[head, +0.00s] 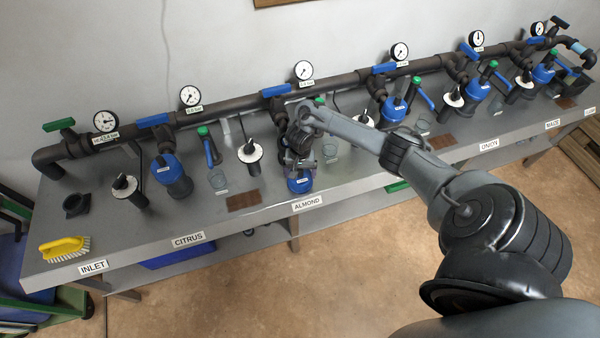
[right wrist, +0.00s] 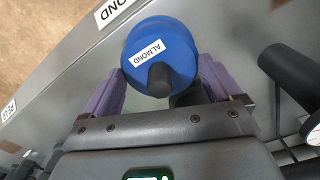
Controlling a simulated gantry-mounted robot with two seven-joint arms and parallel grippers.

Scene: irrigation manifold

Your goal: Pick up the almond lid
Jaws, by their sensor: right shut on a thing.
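The almond lid (right wrist: 183,45) is a round blue cap with a white ALMOND label and a black knob, seen in the right wrist view. It sits between the purple-padded fingers of my right gripper (right wrist: 160,88), which is shut on it. In the head view, my right gripper (head: 301,165) points down over the blue almond lid (head: 300,185), just behind the bench's ALMOND label (head: 307,202). The gripper hides much of the lid there. I cannot tell whether the lid is still seated on its housing. My left gripper is not in view.
A dark pipe with gauges runs along the back of the grey bench (head: 130,240). The citrus filter (head: 172,175) stands to the left, with a black-knobbed white-collared fitting (head: 249,151) nearer the gripper. A clear cup (head: 330,153) stands close to its right. A yellow brush (head: 65,247) lies front left.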

